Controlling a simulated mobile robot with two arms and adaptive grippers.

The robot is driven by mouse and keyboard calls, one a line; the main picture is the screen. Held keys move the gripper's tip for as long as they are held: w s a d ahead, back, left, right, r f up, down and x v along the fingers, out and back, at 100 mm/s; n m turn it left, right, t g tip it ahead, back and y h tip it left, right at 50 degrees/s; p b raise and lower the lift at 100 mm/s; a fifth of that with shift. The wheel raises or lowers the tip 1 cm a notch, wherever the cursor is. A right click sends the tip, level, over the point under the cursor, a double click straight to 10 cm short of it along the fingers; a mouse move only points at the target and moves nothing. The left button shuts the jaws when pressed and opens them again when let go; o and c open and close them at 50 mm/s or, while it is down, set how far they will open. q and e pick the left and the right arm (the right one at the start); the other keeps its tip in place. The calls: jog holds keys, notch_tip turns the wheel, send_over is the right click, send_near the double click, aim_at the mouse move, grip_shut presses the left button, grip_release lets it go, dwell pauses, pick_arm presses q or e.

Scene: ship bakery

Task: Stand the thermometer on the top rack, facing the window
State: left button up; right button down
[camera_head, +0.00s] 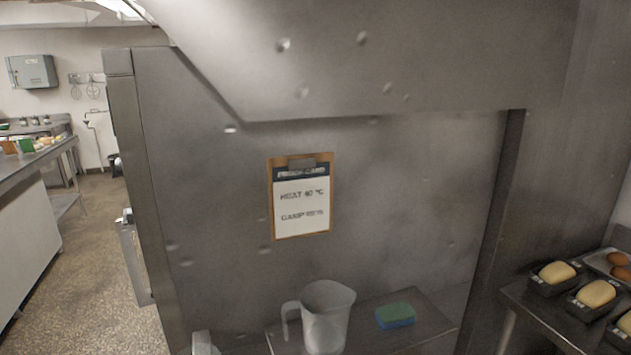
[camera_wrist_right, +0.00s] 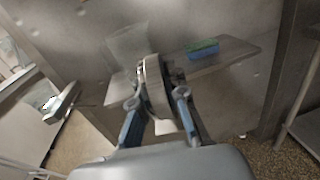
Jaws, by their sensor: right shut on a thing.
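My right gripper (camera_wrist_right: 157,100) is shut on a round, pale disc with a metal rim, seen nearly edge-on, which looks like the thermometer (camera_wrist_right: 155,85). Its dial face is turned out of sight. The held disc is in front of a steel cabinet wall, near a small shelf. In the head view, a pale rounded shape (camera_head: 203,343) shows at the bottom edge; I cannot tell for sure what it is. No top rack is visible in either view, and I cannot make out a window. My left gripper is not in view.
The steel cabinet wall (camera_head: 400,200) bears a proof card (camera_head: 302,200). A clear jug (camera_head: 327,312) and a green-blue sponge (camera_head: 395,315) stand on the small shelf (camera_head: 430,318). Dough tins (camera_head: 590,300) sit at right. Floor (camera_head: 90,290) is open at left.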

jog(key=s+d+f+m+h+b, duration=0.2)
jog(key=s+d+h, duration=0.1)
jog(key=s, duration=0.5)
jog(key=shift+t, duration=0.3)
dwell(0.3)
